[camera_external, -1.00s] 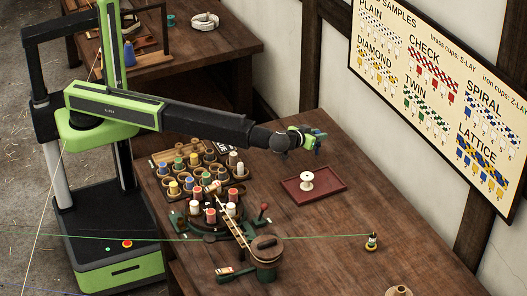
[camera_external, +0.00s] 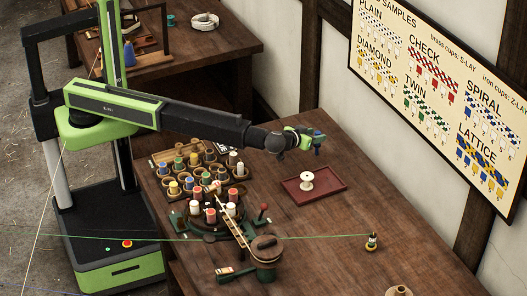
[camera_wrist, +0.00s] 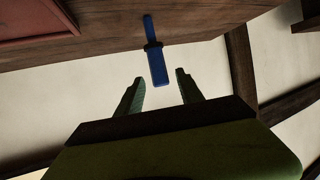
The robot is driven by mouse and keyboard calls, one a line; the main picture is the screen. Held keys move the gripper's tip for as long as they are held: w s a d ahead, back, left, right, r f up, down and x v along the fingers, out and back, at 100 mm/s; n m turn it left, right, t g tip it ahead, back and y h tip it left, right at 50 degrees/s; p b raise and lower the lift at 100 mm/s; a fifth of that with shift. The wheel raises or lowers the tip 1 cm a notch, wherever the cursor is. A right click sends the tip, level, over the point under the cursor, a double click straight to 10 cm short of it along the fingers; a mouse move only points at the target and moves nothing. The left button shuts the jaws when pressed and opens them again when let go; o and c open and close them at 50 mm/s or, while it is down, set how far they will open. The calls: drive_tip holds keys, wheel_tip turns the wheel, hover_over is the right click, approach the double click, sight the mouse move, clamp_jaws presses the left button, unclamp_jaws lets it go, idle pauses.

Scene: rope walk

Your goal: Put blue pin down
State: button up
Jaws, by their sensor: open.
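The blue pin (camera_wrist: 157,62) is a slim blue piece with a collar partway along it. In the wrist view, it lies just past my fingertips, in front of the gap between them, with one end over the table and the other against the pale wall. My gripper (camera_wrist: 159,82) is open, and its two fingers look clear of the pin. In the external view, my gripper (camera_external: 309,140) is near the wall side of the table, with a small blue part (camera_external: 317,151) below its tip. Whether the pin's foot rests on the table is hard to tell.
A red tray (camera_external: 331,195) with a white spool (camera_external: 307,181) lies just in front of my gripper. Several coloured spools stand in a rack (camera_external: 159,158) and on a round stand beside the arm. A green line crosses to a small cup (camera_external: 371,243). The right part of the table is mostly clear.

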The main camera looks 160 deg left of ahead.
drive_tip(key=p+v, duration=0.3)
drive_tip(key=v, duration=0.6)
drive_tip(key=shift+d, duration=0.3)
drive_tip(key=shift+w+r, duration=0.15)
